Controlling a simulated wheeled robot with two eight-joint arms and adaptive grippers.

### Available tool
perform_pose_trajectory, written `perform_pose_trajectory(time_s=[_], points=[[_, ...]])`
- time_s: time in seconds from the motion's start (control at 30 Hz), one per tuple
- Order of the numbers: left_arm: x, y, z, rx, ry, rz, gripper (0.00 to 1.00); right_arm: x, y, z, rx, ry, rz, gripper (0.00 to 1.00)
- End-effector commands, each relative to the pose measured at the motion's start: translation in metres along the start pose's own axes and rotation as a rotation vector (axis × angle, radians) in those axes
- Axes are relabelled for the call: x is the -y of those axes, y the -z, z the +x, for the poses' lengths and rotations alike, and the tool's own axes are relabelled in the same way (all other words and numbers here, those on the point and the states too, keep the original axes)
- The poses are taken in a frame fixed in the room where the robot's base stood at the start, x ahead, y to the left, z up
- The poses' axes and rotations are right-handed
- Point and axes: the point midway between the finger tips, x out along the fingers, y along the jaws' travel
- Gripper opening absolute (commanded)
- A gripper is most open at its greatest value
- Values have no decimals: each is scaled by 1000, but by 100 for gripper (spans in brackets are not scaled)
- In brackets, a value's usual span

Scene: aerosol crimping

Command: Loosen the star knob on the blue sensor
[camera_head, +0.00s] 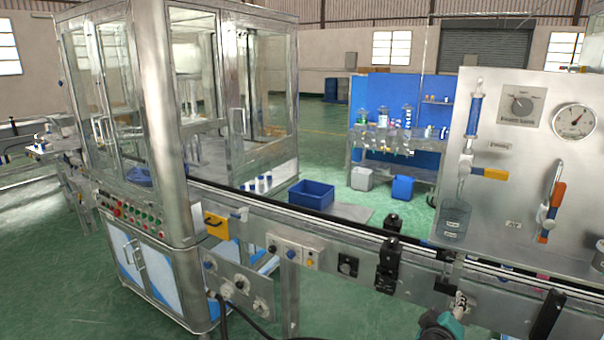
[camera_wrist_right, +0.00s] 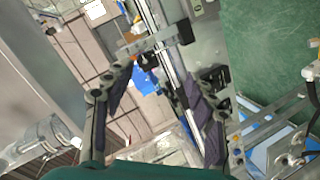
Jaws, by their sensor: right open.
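My right gripper (camera_head: 459,301) is low at the right in the head view, in front of the conveyor's near side rail. In the right wrist view its two dark fingers (camera_wrist_right: 156,80) are spread apart with nothing between them. Beyond them runs the rail (camera_wrist_right: 165,45) with a metal cross bracket (camera_wrist_right: 150,44) and small dark blocks. In the head view black clamp blocks (camera_head: 388,264) sit on the rail left of the gripper. I cannot clearly pick out the blue sensor or its star knob. My left gripper is not seen.
A glazed machine cabinet (camera_head: 165,120) stands at the left. A grey gauge panel (camera_head: 530,130) rises behind the conveyor at the right. A blue bin (camera_head: 311,195) stands behind the conveyor. The green floor (camera_head: 340,300) is open below the rail.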

Motion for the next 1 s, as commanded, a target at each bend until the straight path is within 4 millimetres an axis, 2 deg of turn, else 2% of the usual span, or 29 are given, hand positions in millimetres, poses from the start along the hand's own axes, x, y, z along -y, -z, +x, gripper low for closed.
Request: perform_pose_trajectory(time_s=[0.03, 0.17, 0.3, 0.4, 0.5, 0.67, 1.0], points=[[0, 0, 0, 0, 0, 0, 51, 8, -8, -20, 32, 57, 64, 56], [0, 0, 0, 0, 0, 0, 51, 41, -29, -72, 129, 237, 234, 56], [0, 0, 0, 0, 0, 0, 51, 86, -49, -135, 226, 450, 383, 56], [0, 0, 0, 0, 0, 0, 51, 114, -57, -176, 277, 585, 459, 56], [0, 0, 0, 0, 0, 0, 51, 133, -61, -205, 311, 685, 508, 56], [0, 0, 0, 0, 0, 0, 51, 147, -63, -227, 335, 759, 541, 56], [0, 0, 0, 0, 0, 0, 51, 148, -63, -228, 336, 763, 544, 56]])
